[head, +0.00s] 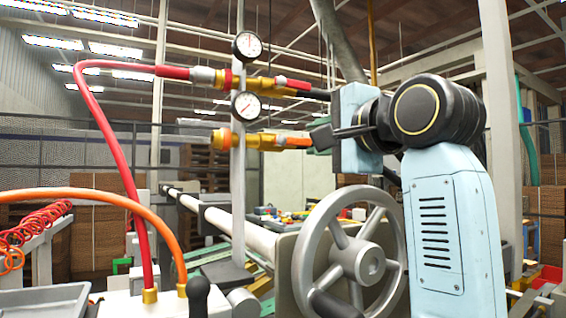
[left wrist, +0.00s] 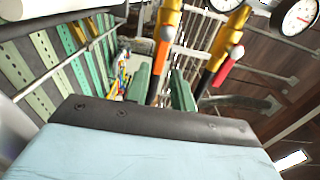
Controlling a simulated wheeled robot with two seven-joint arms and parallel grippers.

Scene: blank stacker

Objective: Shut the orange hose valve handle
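The orange valve handle (head: 294,142) lies along the lower brass valve (head: 262,141), below the lower pressure gauge (head: 246,106). In the left wrist view the orange handle (left wrist: 162,62) runs down between my two green fingers. My left gripper (head: 318,142) is at the right end of the lower valve, near the handle's end. In the left wrist view my left gripper (left wrist: 160,92) is open, with gaps beside the handle and the black piece below it. I cannot tell whether a finger touches the handle. My right gripper is not in view.
Just above is a second brass valve (head: 258,84) with a red handle (head: 294,83) and its own gauge (head: 247,46). A grey post (head: 238,190) carries both. A large handwheel (head: 350,258) stands below my arm. Red (head: 108,130) and orange (head: 110,199) hoses arch at the left.

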